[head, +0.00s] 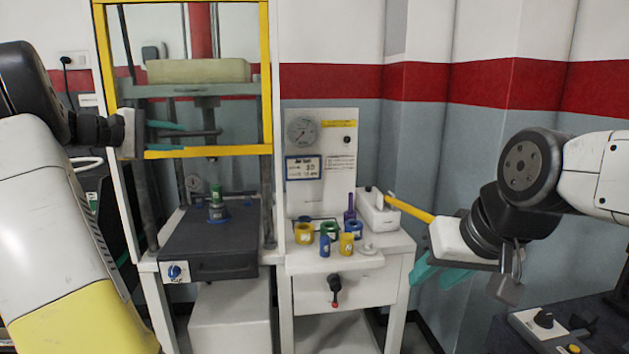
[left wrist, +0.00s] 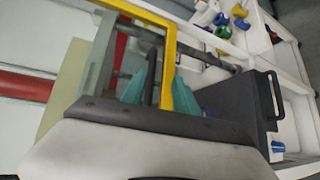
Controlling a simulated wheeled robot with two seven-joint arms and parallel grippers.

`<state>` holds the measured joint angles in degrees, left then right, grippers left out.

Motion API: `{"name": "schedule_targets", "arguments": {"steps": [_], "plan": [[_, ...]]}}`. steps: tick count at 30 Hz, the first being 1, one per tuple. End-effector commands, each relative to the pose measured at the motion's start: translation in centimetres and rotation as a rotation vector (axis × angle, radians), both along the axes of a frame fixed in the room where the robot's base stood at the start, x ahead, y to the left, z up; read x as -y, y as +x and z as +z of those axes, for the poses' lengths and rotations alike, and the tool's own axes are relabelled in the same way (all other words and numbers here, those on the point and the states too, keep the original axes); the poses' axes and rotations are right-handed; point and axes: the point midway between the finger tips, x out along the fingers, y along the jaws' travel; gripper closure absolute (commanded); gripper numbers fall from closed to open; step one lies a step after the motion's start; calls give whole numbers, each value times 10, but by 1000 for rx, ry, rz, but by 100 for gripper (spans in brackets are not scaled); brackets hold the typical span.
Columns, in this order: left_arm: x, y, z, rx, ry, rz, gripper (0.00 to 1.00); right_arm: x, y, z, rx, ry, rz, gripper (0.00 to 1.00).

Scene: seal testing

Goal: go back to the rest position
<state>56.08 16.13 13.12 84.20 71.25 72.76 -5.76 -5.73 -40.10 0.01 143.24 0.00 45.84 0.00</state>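My left gripper (head: 172,129) is at the left side of the press, by the raised yellow-framed guard (head: 208,151). Its teal fingers (left wrist: 143,85) also show in the left wrist view, close to the yellow bar (left wrist: 170,60), with a dark bar between or behind them. Whether they grip it I cannot tell. My right gripper (head: 440,275) hangs to the right of the white side table (head: 390,245). Its two teal fingers are apart and point down-left, with nothing between them.
A green-topped piece (head: 216,195) stands on the press's dark base (head: 205,245). Yellow, blue and green rings and a purple piece (head: 350,206) stand on the side table below a gauge panel (head: 300,131). A control box (head: 545,325) is at the lower right. A yellow bar (head: 410,208) reaches towards my right gripper.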

Motion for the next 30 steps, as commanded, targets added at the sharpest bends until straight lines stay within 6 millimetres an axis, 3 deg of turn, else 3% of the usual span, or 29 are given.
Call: {"name": "schedule_targets", "arguments": {"steps": [1,5,9,12,15,18,21,25,30], "plan": [[32,-1,0,-29,43,-39,64,0,0,0,0,0,0,64],[122,-25,-19,-137,215,-153,64,0,0,0,0,0,0,64],[209,-84,-48,-224,473,-285,64,0,0,0,0,0,0,64],[251,-139,-70,-245,679,-372,64,0,0,0,0,0,0,64],[274,-193,-94,-223,881,-451,64,0,0,0,0,0,0,64],[284,-237,-116,-172,1058,-515,64,0,0,0,0,0,0,64],[286,-267,-134,-111,1193,-564,64,0,0,0,0,0,0,64],[286,-286,-149,-52,1295,-597,64,0,0,0,0,0,0,64],[285,-292,-154,-31,1331,-610,64,0,0,0,0,0,0,64]]}}
